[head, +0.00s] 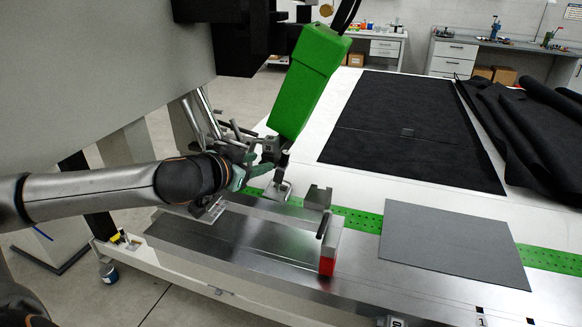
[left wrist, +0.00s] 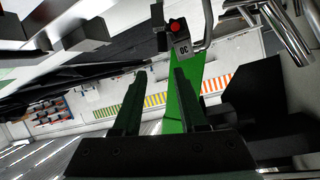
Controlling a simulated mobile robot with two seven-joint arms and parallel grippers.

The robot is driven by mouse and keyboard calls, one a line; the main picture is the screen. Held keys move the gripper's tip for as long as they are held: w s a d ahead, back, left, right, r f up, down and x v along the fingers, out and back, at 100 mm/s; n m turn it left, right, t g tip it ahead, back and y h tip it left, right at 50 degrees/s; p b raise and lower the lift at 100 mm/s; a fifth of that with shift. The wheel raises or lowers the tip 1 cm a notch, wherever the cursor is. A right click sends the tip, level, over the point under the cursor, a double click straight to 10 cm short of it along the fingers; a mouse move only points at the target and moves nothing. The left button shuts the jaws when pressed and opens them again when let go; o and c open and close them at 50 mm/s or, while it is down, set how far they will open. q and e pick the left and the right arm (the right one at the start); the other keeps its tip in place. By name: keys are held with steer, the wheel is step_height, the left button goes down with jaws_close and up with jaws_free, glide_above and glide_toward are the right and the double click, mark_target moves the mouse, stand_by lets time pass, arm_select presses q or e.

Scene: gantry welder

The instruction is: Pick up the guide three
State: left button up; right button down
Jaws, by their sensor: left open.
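My left gripper (head: 250,172) is at the end of the arm that comes in from the left, close to the metal fittings under the tall green housing (head: 307,80). In the left wrist view its two dark fingers (left wrist: 158,75) stand apart with nothing visibly held between them. A small grey block with a marking like "30" (left wrist: 182,48) and a red knob (left wrist: 175,25) sits just beyond the fingertips; a marked grey block also shows in the head view (head: 268,149). I cannot tell for certain which part is guide three. My right gripper is not in view.
A metal rail (head: 230,245) with a red-ended block (head: 327,264) lies along the table's front. A grey sheet (head: 455,245) lies on a green perforated strip (head: 360,219). Black cloth (head: 400,115) covers the table behind, with folded cloth at right. Metal rods crowd the wrist.

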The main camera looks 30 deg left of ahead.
arm_select(q)
steer(key=p, duration=0.3)
glide_toward(284, 153)
steer(key=shift+x, duration=1.7)
steer(key=x, duration=0.3)
steer(key=shift+w+d+r+p, duration=0.1)
steer(key=shift+w+p, duration=0.05)
steer(key=shift+p, duration=0.2)
steer(key=shift+x, duration=0.9)
jaws_close()
